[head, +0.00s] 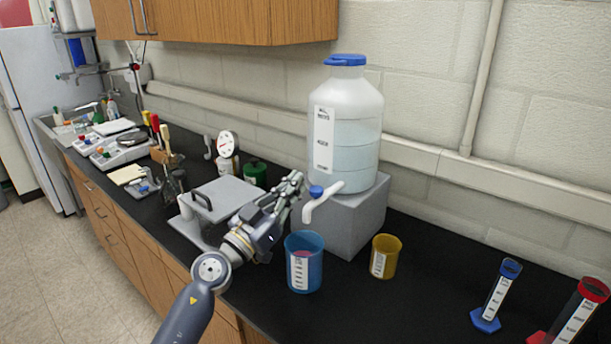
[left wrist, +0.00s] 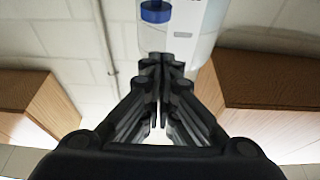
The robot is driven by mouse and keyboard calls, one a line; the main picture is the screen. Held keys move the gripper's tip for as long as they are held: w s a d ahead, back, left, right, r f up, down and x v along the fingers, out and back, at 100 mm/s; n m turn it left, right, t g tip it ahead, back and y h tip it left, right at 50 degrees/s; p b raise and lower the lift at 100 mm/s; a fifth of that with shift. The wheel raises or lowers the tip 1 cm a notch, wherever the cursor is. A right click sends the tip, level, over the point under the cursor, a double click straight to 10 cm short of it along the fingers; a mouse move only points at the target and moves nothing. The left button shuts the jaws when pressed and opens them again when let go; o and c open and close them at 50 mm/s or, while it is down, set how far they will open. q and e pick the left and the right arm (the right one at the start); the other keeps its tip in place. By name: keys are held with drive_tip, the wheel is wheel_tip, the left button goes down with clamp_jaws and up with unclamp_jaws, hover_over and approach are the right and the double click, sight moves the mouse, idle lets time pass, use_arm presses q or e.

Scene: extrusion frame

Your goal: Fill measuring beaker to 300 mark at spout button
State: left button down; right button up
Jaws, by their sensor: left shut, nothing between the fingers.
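A translucent jug (head: 346,115) with a blue lid stands on a grey block, holding pale liquid. Its white spout (head: 322,203) carries a blue button (head: 316,191) and points down. A blue beaker (head: 304,270) with a white scale label stands on the black counter below the spout. Something pinkish shows inside it; the fill level cannot be read. My left gripper (head: 297,183) is shut and empty, its tips close to the left of the button; contact cannot be told. In the left wrist view the closed fingers (left wrist: 160,65) point toward a blue part. My right gripper is not in view.
A yellow beaker (head: 386,257) stands right of the blue one. Blue (head: 497,296) and red (head: 578,312) graduated cylinders stand at the far right. A grey lidded device (head: 222,199) lies behind my arm. The counter (head: 420,302) is clear between yellow beaker and cylinders.

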use_arm(q)
drive_tip(key=v, duration=0.6)
drive_tip(key=shift+a, duration=0.35)
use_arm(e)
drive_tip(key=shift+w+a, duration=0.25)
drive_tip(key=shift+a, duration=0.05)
use_arm(q)
drive_tip(key=shift+w+a+f, duration=0.1)
drive_tip(key=shift+w, duration=0.05)
